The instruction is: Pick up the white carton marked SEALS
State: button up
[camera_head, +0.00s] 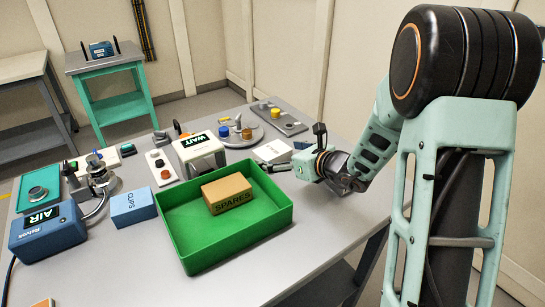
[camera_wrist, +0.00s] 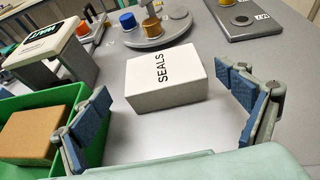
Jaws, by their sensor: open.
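The white carton marked SEALS (camera_wrist: 165,80) sits on the grey table in the middle of the wrist view, ahead of my gripper (camera_wrist: 168,108) and between the lines of its fingers. My gripper is open, with blue pads on both fingers and nothing between them. The fingers are small and hard to make out there.
A green tray (camera_head: 205,259) holding a brown SPARES carton (camera_head: 227,193) stands close to my gripper's left. A blue CLIPS carton (camera_head: 133,207) lies further left.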

aim_at(279, 154)
jog(key=x, duration=0.2)
jog(key=shift+w+f, duration=0.25)
jog(key=shift+f, duration=0.15)
jog(key=shift+w+a+f, duration=0.15)
jog(key=shift+w+a, duration=0.2)
jog(key=shift+w, duration=0.05)
jog(key=c, duration=1.3)
jog(key=shift+o, duration=0.2)
